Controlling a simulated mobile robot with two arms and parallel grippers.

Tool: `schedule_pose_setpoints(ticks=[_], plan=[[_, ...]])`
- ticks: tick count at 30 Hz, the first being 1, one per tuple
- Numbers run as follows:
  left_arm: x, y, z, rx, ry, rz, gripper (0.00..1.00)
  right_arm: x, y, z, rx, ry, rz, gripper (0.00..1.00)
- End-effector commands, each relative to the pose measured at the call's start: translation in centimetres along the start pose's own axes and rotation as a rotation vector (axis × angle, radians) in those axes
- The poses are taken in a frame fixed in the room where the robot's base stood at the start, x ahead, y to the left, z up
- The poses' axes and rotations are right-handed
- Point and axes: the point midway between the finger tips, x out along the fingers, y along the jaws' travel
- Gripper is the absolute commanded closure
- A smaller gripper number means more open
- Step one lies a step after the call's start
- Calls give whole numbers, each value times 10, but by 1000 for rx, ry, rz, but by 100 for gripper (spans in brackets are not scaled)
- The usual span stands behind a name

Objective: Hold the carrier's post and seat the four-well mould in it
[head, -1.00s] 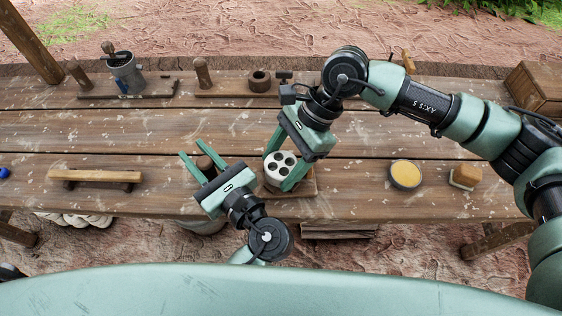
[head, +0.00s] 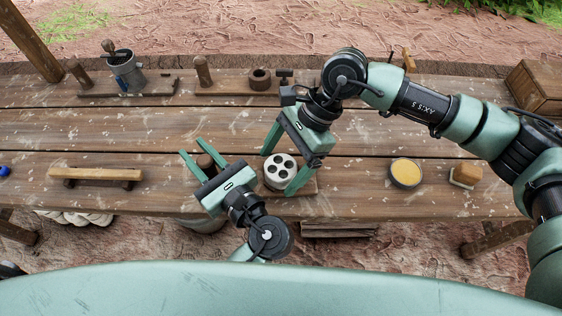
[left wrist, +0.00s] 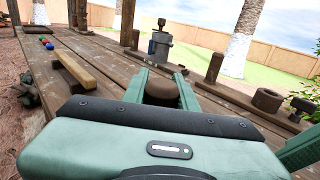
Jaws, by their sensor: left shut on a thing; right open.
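The four-well mould (head: 280,170) is a pale round block with several dark wells on top. It sits upright at the carrier (head: 308,186), a wooden base on the near part of the table. The carrier's brown post (head: 206,163) stands to the left and its round top also shows in the left wrist view (left wrist: 161,91). My left gripper (head: 190,148) is shut on the post, one finger on each side. My right gripper (head: 275,172) is open around the mould, with a finger on either side. How deep the mould sits in the carrier is hidden.
At the back stand a grey can (head: 124,72) on a board and another post-and-ring carrier (head: 260,80). A wooden bar (head: 95,175) lies at left. A round dish of yellow stuff (head: 405,173) and a wooden-topped brush or block (head: 466,175) stand at right.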

Motion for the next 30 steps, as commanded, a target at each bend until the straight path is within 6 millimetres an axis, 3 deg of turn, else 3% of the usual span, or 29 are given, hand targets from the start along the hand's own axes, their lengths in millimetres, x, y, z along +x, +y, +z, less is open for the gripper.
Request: schedule_pose_setpoints(ticks=[30], plan=[[0, 0, 0, 1, -1, 1, 100, -43, 0, 25, 0, 1, -1, 12]])
